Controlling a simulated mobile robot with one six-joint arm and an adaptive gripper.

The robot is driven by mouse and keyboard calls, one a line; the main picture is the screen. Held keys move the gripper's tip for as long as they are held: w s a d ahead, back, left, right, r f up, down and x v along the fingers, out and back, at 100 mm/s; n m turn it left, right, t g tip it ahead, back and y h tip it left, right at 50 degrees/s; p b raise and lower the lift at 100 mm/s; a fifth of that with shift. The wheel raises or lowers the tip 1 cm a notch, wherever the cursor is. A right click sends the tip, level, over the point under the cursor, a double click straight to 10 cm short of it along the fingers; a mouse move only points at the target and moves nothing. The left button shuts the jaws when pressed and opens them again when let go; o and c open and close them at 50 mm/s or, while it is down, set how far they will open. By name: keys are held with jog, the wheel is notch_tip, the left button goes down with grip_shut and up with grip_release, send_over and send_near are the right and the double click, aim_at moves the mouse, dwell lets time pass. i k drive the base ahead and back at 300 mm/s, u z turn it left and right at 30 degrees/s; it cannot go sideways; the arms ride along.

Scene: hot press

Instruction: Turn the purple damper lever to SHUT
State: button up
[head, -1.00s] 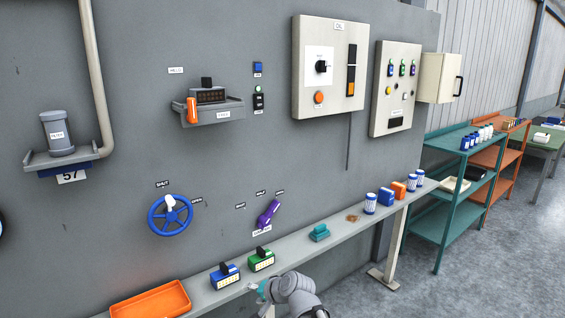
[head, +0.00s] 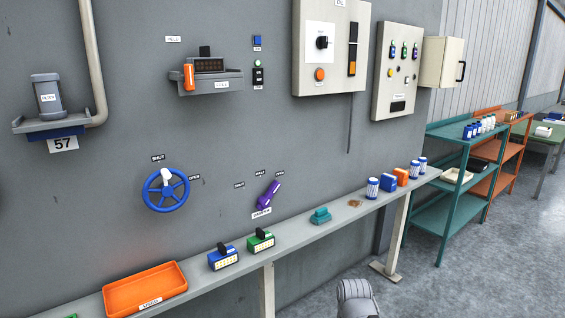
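The purple damper lever (head: 267,194) is on the grey wall above the shelf, in the middle of the head view. It slants up and to the right, its upper end under the rightmost of three small labels. The left one (head: 239,185) seems to read SHUT; the other two are too small to read surely. A name plate (head: 262,213) sits under the lever. Only a grey rounded part of my arm shows at the bottom edge, well below and right of the lever. My gripper is not in view, and nothing touches the lever.
A blue handwheel (head: 166,190) is on the wall left of the lever. The shelf (head: 295,233) below carries an orange tray (head: 145,288), a blue box (head: 223,257), a green box (head: 261,241), a teal item (head: 320,216) and bottles. Control boxes hang above right.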

aim_at(263, 202)
jog(key=k, duration=1.3)
jog(key=z, duration=0.45)
jog(key=i, duration=1.8)
jog(key=u, duration=0.55)
